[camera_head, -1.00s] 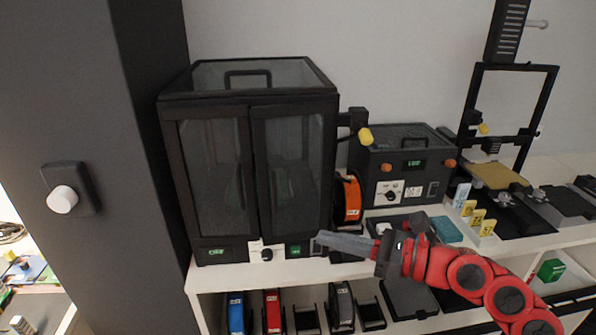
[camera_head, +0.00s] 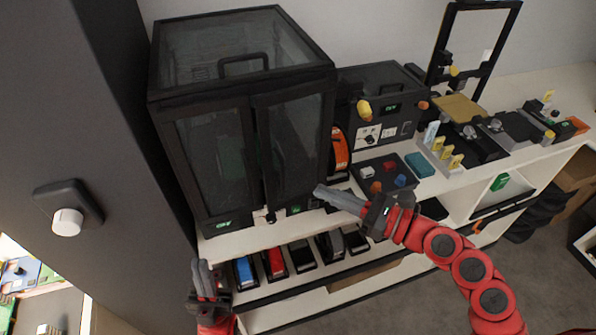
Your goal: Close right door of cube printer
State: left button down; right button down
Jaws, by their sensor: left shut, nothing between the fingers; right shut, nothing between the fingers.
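The cube printer (camera_head: 190,98) is a black enclosure with tinted windows, standing at the left end of the white shelf top. My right gripper (camera_head: 322,192) is shut and empty, just in front of the right door's lower right corner. I cannot tell whether it touches the door. My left gripper (camera_head: 200,268) is shut and empty, low at the left, in front of the lower shelf and below the printer.
A smaller black box (camera_head: 376,104) with an orange spool (camera_head: 340,150) stands right of the printer. A tray (camera_head: 385,178) of small parts sits on the shelf top. Several spools, one of them blue (camera_head: 245,271), fill the lower shelf. A dark pillar (camera_head: 110,130) stands at the left.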

aim_at(300, 161)
jog(key=p+x, duration=0.3)
jog(key=x, duration=0.4)
